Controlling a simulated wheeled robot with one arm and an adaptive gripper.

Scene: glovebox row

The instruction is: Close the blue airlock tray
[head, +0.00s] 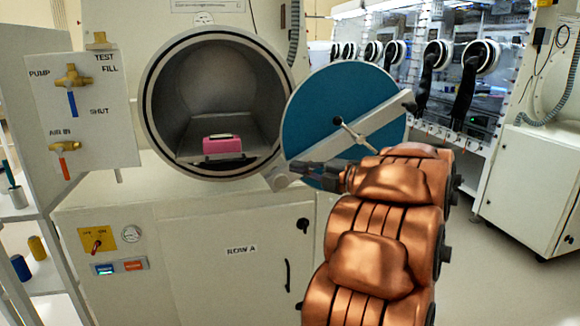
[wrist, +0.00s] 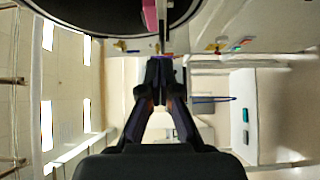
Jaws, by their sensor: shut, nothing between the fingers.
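The round airlock chamber (head: 165,70) stands open in the cabinet front. Its blue round door (head: 310,110), with a grey bar and T-handle (head: 352,130), is swung out to the right. Inside lies a dark tray (head: 215,160) carrying a pink box (head: 223,144); part of the box also shows at the top of the wrist view (wrist: 150,15). My gripper (head: 297,167) is shut and empty, in front of the lower left part of the door, right of the chamber mouth. In the wrist view its fingers (wrist: 160,64) meet just below the chamber rim. Contact with anything cannot be told.
A valve panel (head: 88,105) with blue and red levers is at the left. A yellow switch (head: 97,240) and gauge sit on the cabinet below. A glovebox with black gloves (head: 470,85) stands back right. Open floor (head: 490,285) lies at the right.

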